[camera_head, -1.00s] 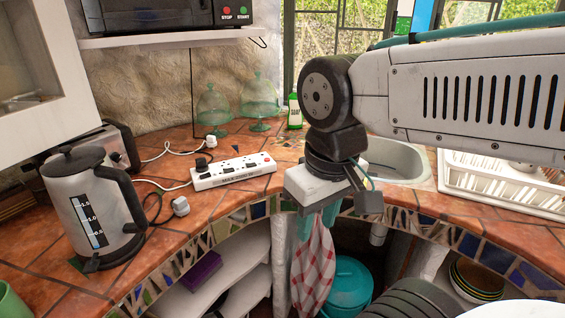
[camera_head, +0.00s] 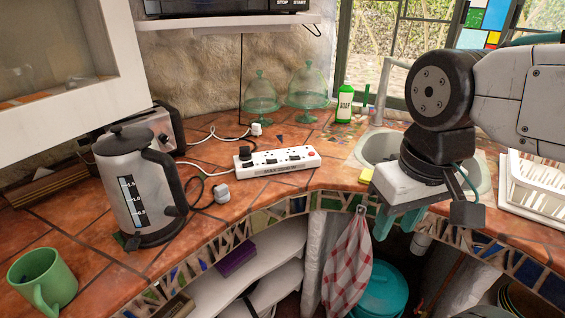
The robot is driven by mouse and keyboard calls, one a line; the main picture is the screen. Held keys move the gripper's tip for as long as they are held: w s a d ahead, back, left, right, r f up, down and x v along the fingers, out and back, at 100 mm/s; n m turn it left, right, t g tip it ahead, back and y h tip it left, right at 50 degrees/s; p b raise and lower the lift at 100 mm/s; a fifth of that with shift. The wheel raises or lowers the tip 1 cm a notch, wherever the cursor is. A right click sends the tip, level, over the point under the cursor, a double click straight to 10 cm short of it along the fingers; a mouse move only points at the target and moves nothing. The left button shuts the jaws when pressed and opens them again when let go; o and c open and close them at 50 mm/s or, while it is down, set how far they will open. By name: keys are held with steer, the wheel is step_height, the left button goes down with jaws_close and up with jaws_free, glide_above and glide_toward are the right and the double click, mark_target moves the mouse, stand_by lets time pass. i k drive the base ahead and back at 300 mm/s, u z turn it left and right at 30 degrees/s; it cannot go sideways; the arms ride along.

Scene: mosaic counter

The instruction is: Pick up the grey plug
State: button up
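A grey plug (camera_head: 221,193) lies on the tiled counter, just right of the kettle and in front of the left end of the power strip (camera_head: 276,163). A dark cord runs from near it towards the strip. A second pale plug (camera_head: 256,129) lies behind the strip, and a black plug (camera_head: 245,153) sits in the strip's left end. My gripper (camera_head: 399,222) hangs at the right, in front of the sink, well away from the grey plug. Its teal fingers point down and look apart, with nothing seen between them.
A steel kettle (camera_head: 137,190) stands close left of the grey plug, with a toaster (camera_head: 160,128) behind and a green mug (camera_head: 43,279) front left. Glass domes (camera_head: 306,88) and a soap bottle (camera_head: 344,103) stand at the back. The counter's curved front edge lies near the plug.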

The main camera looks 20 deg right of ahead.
mark_target(221, 195)
steer(key=z, duration=0.5)
steer(key=k, duration=1.15)
steer(key=u, duration=0.65)
steer(key=i, duration=1.6)
steer(key=z, duration=0.45)
